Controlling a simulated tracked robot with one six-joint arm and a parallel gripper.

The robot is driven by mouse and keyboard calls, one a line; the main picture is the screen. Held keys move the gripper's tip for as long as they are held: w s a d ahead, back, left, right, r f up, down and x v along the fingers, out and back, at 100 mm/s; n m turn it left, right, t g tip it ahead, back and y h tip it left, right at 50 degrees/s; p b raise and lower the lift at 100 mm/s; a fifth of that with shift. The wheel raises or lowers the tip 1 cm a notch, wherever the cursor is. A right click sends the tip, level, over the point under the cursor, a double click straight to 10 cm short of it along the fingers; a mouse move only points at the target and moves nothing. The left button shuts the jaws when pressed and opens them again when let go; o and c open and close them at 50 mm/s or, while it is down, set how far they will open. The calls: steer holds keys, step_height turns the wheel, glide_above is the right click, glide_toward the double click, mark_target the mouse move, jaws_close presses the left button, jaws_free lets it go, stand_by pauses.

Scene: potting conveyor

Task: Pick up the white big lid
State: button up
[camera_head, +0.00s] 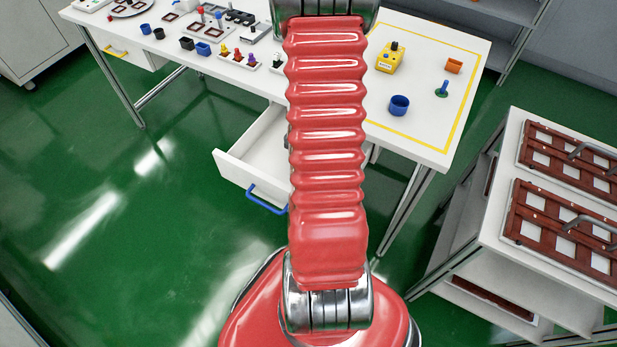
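I cannot pick out a white big lid for certain in this view. Two flat panels lie on the white cart (492,232) at the right. The far panel (535,158) and the near panel (528,229) each have a reddish-brown grid over white squares and a grey bar handle. I cannot tell whether either is the lid. My red ribbed arm runs up the middle of the view and hides part of the table and drawer. My gripper is outside the view.
A white table (270,90) spans the back, with small coloured parts at left. A yellow box (390,57), blue cup (399,106) and orange block (454,66) stand inside its yellow outline. An open drawer (235,165) juts out below. Green floor is clear at left.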

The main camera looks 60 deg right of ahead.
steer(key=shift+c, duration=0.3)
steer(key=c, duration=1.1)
